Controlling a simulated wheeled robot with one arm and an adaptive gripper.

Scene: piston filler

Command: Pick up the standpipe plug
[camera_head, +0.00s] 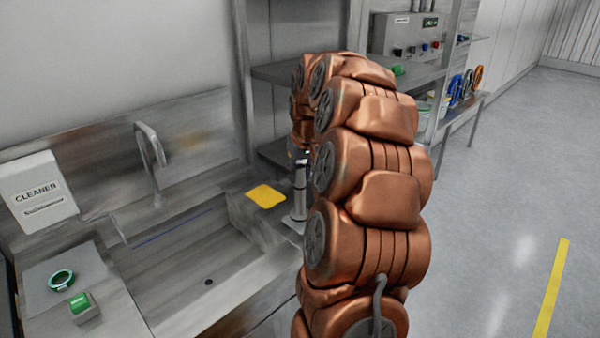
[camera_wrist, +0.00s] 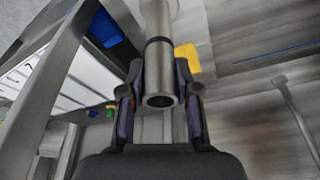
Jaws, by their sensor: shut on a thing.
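The standpipe plug is a grey metal tube with a dark ring and an open, hollow top. In the wrist view the standpipe plug (camera_wrist: 159,65) runs between the two fingers of my gripper (camera_wrist: 160,108), which is shut on it near its open end. In the head view the standpipe plug (camera_head: 300,192) is upright on the counter area right of the sink, beside a yellow cloth (camera_head: 266,196). My arm covers part of this area. Whether its lower end touches the surface I cannot tell.
The sink basin (camera_head: 205,262) with its tap (camera_head: 151,160) lies to the left. A white cleaner container (camera_head: 38,192), a green ring (camera_head: 61,279) and a green-topped block (camera_head: 81,304) stand further left. Steel shelves (camera_head: 285,73) rise behind my arm. Open floor (camera_head: 500,210) lies right.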

